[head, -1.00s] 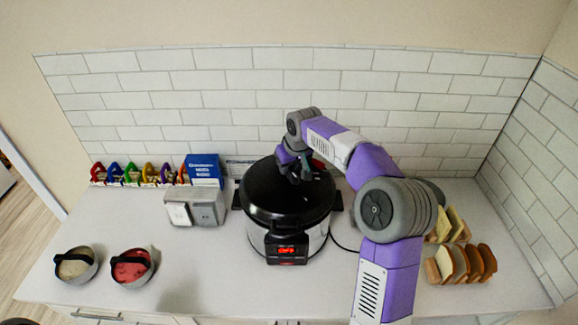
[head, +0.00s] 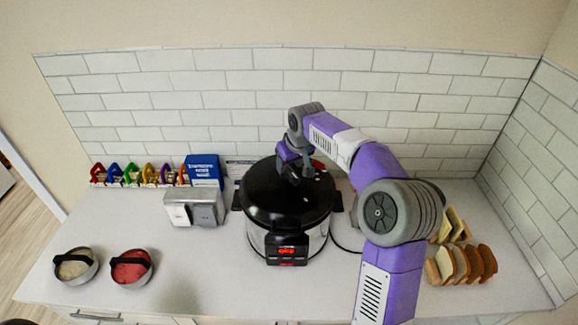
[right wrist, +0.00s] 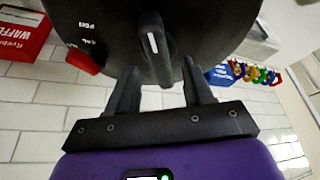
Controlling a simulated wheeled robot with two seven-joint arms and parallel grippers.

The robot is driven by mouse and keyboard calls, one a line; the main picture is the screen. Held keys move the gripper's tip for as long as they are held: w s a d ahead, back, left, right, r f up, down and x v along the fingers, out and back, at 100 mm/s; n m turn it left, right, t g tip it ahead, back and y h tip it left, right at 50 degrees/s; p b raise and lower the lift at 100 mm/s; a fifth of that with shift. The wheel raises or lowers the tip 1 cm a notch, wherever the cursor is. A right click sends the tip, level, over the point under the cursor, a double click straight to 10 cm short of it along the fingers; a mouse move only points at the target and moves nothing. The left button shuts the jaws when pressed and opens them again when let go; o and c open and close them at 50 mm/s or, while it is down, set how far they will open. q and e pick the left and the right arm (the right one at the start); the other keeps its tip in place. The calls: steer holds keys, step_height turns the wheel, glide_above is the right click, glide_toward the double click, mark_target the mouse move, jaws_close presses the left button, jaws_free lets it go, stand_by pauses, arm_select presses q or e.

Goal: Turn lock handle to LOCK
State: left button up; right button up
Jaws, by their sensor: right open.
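A black pressure cooker (head: 287,225) with a silver body and a lit red display stands on the counter, its lid on. In the right wrist view the lock handle (right wrist: 154,45), a black raised knob with a white line, sits on the dark lid (right wrist: 110,25). Small white lettering and a red part (right wrist: 82,61) are left of it. My right gripper (head: 293,174) is over the back of the lid. In the right wrist view its jaws (right wrist: 160,68) are open, with the handle's near end between the fingertips; contact cannot be told. My left gripper is out of view.
A grey two-part box (head: 194,208), a blue box (head: 203,170) and a row of coloured clips (head: 138,174) are to the left. Two round containers (head: 129,268) are at front left. Bread slices (head: 462,263) are at right. The tiled wall (head: 250,95) is close behind.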

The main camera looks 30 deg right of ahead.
steer(key=v, duration=0.5)
steer(key=shift+s+r, duration=0.15)
steer(key=shift+r, duration=0.2)
